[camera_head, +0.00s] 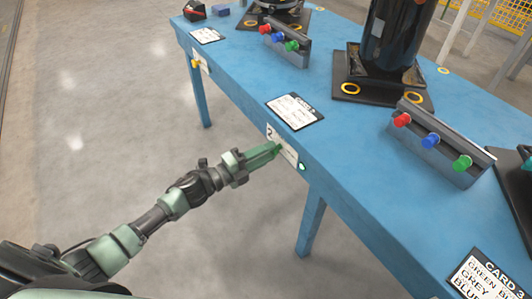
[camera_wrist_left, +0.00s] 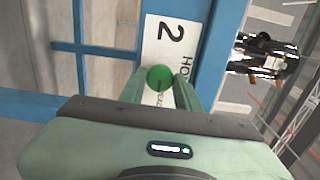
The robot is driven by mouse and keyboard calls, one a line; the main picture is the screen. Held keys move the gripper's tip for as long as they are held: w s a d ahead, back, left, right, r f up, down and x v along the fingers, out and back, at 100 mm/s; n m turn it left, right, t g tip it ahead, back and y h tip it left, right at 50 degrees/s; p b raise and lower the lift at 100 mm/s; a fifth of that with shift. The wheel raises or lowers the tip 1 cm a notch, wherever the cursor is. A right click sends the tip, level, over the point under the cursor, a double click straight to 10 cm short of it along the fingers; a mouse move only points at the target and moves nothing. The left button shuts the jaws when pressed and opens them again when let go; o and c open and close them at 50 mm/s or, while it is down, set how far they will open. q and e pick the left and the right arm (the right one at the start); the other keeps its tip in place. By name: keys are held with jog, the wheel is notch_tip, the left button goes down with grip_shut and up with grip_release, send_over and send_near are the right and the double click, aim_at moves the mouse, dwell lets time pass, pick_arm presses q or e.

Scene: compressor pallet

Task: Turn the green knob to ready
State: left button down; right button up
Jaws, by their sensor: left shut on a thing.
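The green knob (camera_wrist_left: 160,77) is round and sits on a white label plate (camera_wrist_left: 157,42) marked 2, on the blue table's side. In the left wrist view it lies between the tips of my left gripper (camera_wrist_left: 160,88), and a dark line shows on its lower part. The plate's print reads "HO" at its right edge; the rest is partly hidden, so I cannot read the knob's setting. In the head view my left gripper (camera_head: 277,148) reaches the plate (camera_head: 284,148) and is shut on the knob. My right gripper is not in view.
The blue table (camera_head: 345,165) carries control boxes with red, blue and green buttons, such as this box (camera_head: 440,148), and a dark cylinder (camera_head: 395,35). A small light (camera_head: 302,167) glows beside the plate. A yellow knob (camera_head: 196,64) sits farther left. The floor is clear.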

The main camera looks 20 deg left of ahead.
pick_arm(q)
jog(key=c, duration=1)
grip_release()
jog(key=shift+s, duration=0.1)
jog(key=v, duration=0.7)
jog(key=shift+s+a+p, duration=0.2)
jog(key=shift+s+p, duration=0.05)
jog(key=shift+p, duration=0.1)
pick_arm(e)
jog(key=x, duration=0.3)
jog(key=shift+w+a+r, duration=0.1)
